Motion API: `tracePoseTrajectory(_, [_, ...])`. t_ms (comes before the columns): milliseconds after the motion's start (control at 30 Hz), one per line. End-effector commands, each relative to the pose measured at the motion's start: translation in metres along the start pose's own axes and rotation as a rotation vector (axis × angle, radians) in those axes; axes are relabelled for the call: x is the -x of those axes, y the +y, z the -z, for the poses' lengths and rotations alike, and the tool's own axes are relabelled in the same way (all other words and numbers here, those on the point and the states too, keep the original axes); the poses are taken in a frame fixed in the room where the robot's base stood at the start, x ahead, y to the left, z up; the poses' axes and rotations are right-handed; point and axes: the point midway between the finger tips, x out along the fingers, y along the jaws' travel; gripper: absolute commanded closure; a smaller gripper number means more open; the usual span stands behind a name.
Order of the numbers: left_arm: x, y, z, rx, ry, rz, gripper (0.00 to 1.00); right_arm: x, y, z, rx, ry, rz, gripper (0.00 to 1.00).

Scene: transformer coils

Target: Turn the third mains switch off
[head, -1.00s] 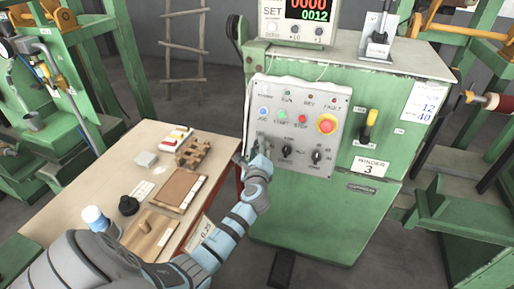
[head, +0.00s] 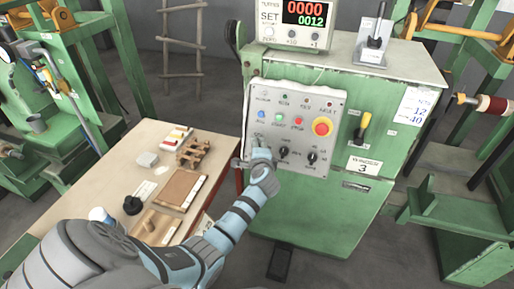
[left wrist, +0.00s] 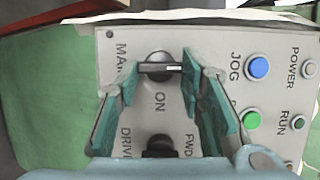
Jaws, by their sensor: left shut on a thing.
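The green winder cabinet marked 3 (head: 371,214) carries a grey control panel (head: 296,96). The left wrist view shows a black rotary mains switch (left wrist: 158,68) at the panel's edge. Its bar carries a white mark pointing toward the picture's right. ON is printed just below it and part of the MAINS label shows on its left. My left gripper (left wrist: 160,72) has its teal fingers on both sides of the switch, shut on it. In the head view my left gripper (head: 260,156) covers the switch at the panel's lower left. My right gripper is not in view.
Two more black knobs (head: 284,153) sit right of the gripper. A red stop button (head: 322,127), a yellow-handled lever (head: 364,122) and a counter display (head: 305,14) are on the machine. A wooden table (head: 100,172) with small parts stands left.

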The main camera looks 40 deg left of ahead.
Motion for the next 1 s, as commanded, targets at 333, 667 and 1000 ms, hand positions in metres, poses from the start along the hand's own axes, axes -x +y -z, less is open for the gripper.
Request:
tracePoseTrajectory(333, [0.0, 0.002, 0.0, 0.014, 0.001, -0.008, 0.93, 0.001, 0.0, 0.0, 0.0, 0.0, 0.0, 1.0])
tracePoseTrajectory(667, [0.0, 0.001, 0.0, 0.013, 0.0, -0.007, 0.45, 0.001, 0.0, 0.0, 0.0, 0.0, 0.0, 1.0])
tracePoseTrajectory(1000, [0.011, 0.001, 0.001, 0.013, 0.002, -0.006, 0.45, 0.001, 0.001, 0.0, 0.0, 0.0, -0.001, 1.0])
